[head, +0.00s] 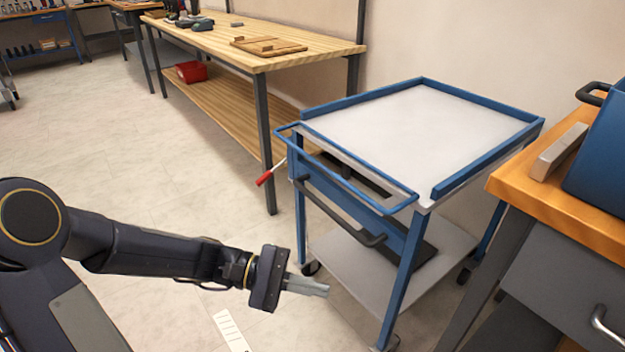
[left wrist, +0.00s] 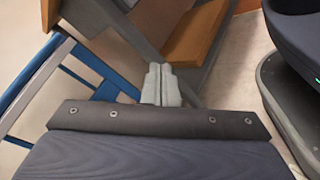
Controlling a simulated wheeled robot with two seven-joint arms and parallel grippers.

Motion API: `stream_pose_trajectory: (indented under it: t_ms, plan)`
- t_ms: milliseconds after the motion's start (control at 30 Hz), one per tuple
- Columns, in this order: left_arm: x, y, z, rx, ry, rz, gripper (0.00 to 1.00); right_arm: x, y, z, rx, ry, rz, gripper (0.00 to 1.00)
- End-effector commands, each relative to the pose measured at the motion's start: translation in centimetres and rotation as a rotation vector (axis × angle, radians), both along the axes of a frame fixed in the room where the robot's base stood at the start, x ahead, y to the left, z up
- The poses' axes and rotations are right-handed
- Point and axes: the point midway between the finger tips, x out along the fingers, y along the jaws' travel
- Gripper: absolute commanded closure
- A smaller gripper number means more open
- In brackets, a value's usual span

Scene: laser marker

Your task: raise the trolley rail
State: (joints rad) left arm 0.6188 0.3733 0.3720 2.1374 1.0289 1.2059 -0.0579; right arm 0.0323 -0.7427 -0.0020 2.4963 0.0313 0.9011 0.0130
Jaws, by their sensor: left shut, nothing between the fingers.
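The trolley (head: 400,125) has blue edging and a pale top, and stands right of centre in the head view. Its blue tubular trolley rail (head: 345,166) juts out from the near side, folded down off the top's edge. The rail's ends meet the trolley near the top's corners. A red-tipped lever (head: 265,178) sticks out at the left corner. My left gripper (head: 322,289) is shut and empty, low in front of the trolley, below the rail and apart from it. In the left wrist view its fingers (left wrist: 161,84) are together. My right gripper is not in view.
A wooden workbench (head: 330,46) with tools and a red bin (head: 191,72) stands behind left. An orange-topped bench (head: 575,215) with a blue box (head: 603,155) stands close on the right. A black handle (head: 345,221) fronts the trolley drawer. Open floor lies left.

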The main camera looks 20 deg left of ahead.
Motion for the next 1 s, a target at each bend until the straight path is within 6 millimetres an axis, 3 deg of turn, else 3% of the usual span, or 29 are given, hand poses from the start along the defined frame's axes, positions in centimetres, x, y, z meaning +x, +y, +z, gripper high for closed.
stream_pose_trajectory:
  t_ms: [100, 233, 400, 500, 667, 1000]
  plan:
    - [5.2, 1.9, 0.2, -0.327, 0.146, 0.161, 1.0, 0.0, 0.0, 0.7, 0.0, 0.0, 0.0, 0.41]
    - [9.9, 5.5, -0.4, -0.633, 0.25, 0.346, 1.0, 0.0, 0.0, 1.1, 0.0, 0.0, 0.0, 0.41]
    - [13.3, 10.0, -2.1, -0.888, 0.318, 0.523, 1.0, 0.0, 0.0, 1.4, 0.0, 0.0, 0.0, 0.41]
    - [14.2, 11.4, -2.7, -0.957, 0.333, 0.575, 1.0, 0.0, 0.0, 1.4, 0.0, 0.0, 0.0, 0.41]
    - [15.2, 11.2, -2.4, -0.978, 0.337, 0.591, 1.0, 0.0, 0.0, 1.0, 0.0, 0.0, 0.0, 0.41]
    - [19.6, 7.5, 1.2, -0.975, 0.336, 0.584, 1.0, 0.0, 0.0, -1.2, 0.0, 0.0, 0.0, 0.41]
